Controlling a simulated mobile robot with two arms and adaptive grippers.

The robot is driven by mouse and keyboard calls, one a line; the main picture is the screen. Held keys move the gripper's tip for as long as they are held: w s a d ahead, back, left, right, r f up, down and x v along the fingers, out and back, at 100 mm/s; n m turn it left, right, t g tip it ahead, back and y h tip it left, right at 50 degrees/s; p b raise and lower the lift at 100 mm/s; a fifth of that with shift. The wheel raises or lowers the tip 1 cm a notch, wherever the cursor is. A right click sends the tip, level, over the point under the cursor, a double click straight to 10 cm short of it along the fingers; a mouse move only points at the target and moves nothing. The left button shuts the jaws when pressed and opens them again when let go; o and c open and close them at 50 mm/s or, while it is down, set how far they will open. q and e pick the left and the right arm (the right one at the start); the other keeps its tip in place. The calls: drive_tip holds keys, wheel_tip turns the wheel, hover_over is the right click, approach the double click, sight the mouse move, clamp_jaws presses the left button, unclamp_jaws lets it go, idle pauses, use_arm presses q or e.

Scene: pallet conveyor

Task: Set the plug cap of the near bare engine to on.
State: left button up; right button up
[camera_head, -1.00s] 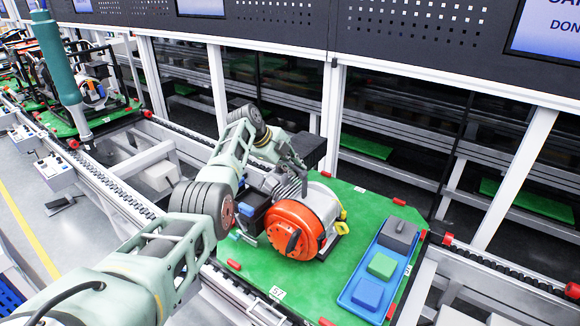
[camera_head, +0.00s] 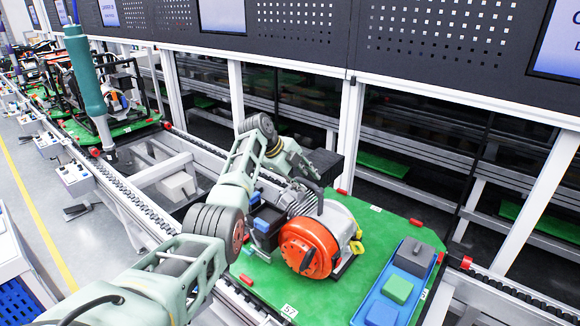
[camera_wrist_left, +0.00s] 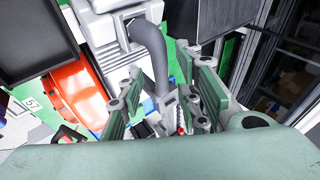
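The near bare engine (camera_head: 309,248) has an orange-red round cover and a grey-white body, and stands on the green pallet (camera_head: 345,288). My left gripper (camera_head: 308,172) is at the back of this engine, above its grey ribbed part. In the left wrist view my left gripper (camera_wrist_left: 165,100) shows two green finger pads standing apart. A bent grey pipe (camera_wrist_left: 152,50) of the engine runs down between them, with small grey and dark parts at its lower end. I cannot make out the plug cap or its setting. My right gripper is not in view.
A blue tray (camera_head: 359,316) with a grey, a green and a blue block lies on the pallet, right of the engine. A dark box (camera_head: 325,165) is just behind the gripper. Conveyor rails run along the pallet. Another pallet with a framed engine (camera_head: 118,92) stands further left.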

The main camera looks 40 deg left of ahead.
use_arm(q)
drive_tip(key=v, duration=0.9)
